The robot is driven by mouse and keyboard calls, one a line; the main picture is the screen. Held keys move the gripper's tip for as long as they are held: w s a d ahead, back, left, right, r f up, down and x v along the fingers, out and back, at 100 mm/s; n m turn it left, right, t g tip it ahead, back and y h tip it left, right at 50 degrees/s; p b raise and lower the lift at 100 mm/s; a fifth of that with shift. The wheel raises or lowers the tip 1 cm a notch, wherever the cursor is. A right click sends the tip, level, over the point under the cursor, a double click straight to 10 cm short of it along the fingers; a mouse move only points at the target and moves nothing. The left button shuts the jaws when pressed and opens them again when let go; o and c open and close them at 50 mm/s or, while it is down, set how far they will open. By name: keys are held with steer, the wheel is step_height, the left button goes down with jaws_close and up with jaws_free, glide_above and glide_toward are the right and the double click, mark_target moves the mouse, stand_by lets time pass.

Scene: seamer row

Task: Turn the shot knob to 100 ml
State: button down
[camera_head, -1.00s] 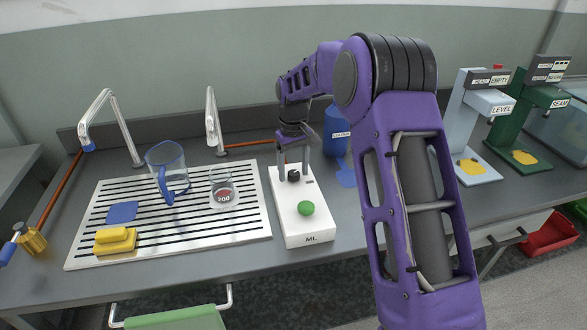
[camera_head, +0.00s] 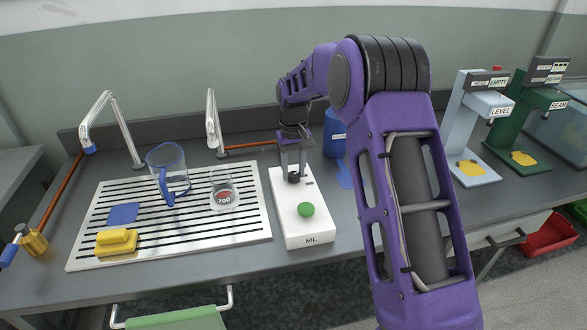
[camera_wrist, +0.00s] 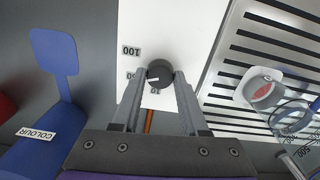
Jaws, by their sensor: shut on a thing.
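The shot knob (camera_wrist: 159,73) is a dark round dial with a white pointer line, on top of the white box (camera_head: 307,232) labelled ML. In the wrist view the pointer faces left, towards a label partly hidden by a finger. The "100" label (camera_wrist: 132,51) sits above and left of the knob. Another label below the knob is only partly readable. My gripper (camera_head: 294,177) points down at the back of the box. In the wrist view its two fingers are shut on the knob, one on each side.
A green button (camera_head: 306,209) is on the front of the box. A blue COLOUR container (camera_head: 333,135) stands behind right.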

mark_target(294, 174)
steer(key=m+p, duration=0.1)
steer(key=m, duration=0.4)
steer(key=shift+r+p, duration=0.1)
steer(key=shift+p, duration=0.2)
steer(key=shift+m+p, duration=0.55)
steer(key=shift+m, duration=1.95)
steer(key=shift+c, duration=2.2)
jaws_free()
step_height(294, 174, up, 17)
steer(key=p, duration=0.1)
steer(key=shift+r+p, duration=0.15)
steer(key=shift+p, duration=0.2)
steer(key=shift+d, duration=0.1)
